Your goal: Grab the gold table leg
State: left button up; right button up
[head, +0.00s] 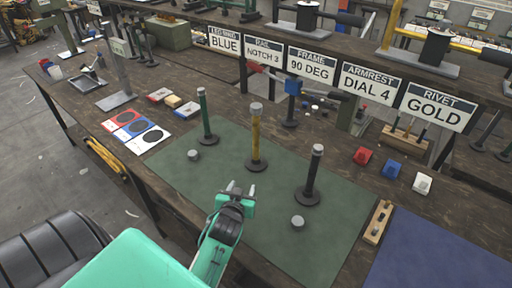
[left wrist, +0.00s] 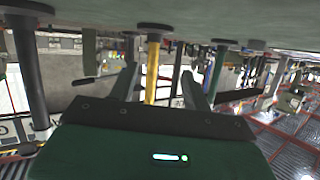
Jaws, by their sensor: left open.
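The gold table leg (head: 256,138) stands upright on a dark round base on the green mat (head: 205,178), with a grey cap on top. My left gripper (head: 241,188) is open and empty, in front of the leg and slightly to its left in the head view. In the left wrist view, which is upside down, the gold leg (left wrist: 152,70) shows beyond and between the two spread fingers (left wrist: 160,88), apart from them. My right gripper is not in view.
A green leg (head: 205,115) stands left of the gold one and a black leg (head: 314,172) stands right. Two grey caps (head: 297,222) lie on the mat. Signs reading BLUE, NOTCH 3, 90 DEG, DIAL 4 and GOLD (head: 436,106) line the back. A blue mat (head: 440,255) lies right.

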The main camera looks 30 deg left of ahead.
aim_at(255, 144)
pick_arm(q)
jog(key=w+a+r+t+p, duration=0.1)
jog(key=w+a, duration=0.1)
jog(key=w, duration=0.3)
jog(key=w+a+r+t+y+p, duration=0.1)
jog(key=w+a, duration=0.1)
jog(key=w, duration=0.4)
jog(key=w+a+r+t, duration=0.1)
jog(key=w+a, duration=0.1)
jog(key=w, duration=0.4)
jog(key=shift+w+a+r+n+y+p, duration=0.15)
jog(key=shift+w+r+n+y+p, duration=0.05)
jog(key=shift+n+y+p, duration=0.2)
jog(key=shift+w+a, duration=0.15)
jog(key=shift+w, duration=0.2)
grip_shut()
